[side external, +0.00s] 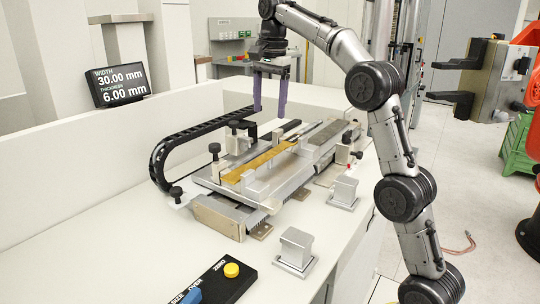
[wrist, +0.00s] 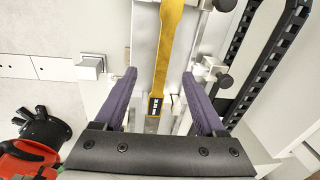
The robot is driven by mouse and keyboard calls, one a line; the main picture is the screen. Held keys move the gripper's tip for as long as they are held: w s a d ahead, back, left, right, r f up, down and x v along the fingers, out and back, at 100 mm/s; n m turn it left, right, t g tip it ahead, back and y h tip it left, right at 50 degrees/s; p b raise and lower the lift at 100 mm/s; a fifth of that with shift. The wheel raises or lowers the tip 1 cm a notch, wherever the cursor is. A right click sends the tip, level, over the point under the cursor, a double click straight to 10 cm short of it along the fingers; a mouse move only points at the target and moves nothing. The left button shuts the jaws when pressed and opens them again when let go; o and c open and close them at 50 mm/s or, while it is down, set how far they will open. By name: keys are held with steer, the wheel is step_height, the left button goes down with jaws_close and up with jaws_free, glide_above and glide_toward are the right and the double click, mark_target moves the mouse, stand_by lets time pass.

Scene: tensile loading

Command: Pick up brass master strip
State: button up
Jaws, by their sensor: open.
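The brass master strip (side external: 258,161) is a long, flat, gold-coloured bar lying in the metal fixture (side external: 215,186) on the bench. In the wrist view the strip (wrist: 168,48) runs from the top edge down to between my fingers, with a dark marked patch near its lower end. My gripper (side external: 270,108) has two purple fingers pointing down above the back part of the fixture. In the wrist view my gripper (wrist: 158,84) is open, with one finger on each side of the strip and nothing held. The fingers look clear of the strip.
A black cable chain (side external: 195,132) curves along the fixture's left side. Black knobs (side external: 214,150) and metal blocks stand up around the strip. Two metal pedestals (side external: 295,248) and a black control box (side external: 215,285) sit in front. A display (side external: 120,86) reads 30.00 mm and 6.00 mm.

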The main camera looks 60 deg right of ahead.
steer(key=g, duration=0.1)
glide_toward(270, 153)
steer(key=shift+d+f+m, duration=0.1)
steer(key=shift+f+m, duration=0.2)
steer(key=shift+s+f, duration=0.1)
steer(key=shift+f, duration=3.35)
jaws_close()
steer(key=shift+r, duration=0.15)
